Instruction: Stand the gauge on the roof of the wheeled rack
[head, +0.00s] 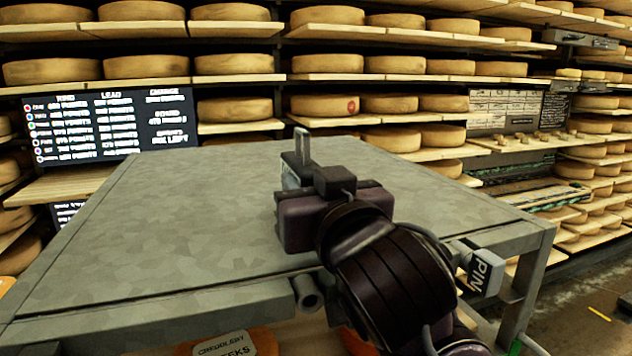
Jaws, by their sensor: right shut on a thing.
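The wheeled rack's grey metal roof (190,210) fills the middle of the head view, flat and bare around my arm. My right gripper (301,158) reaches in from the lower right, over the roof, pointing away from me. It is shut on a small grey thing, which I take to be the gauge; the gripper body hides most of it. I cannot tell whether it touches the roof. The rack's wheels are not visible. My left gripper is not in view.
Shelves with many cheese wheels (235,108) stand behind the rack. A dark score board (115,125) hangs at the left. A grey tag marked PIN (487,272) is at the rack's front right. Orange things with a label (225,345) show below the roof's front edge.

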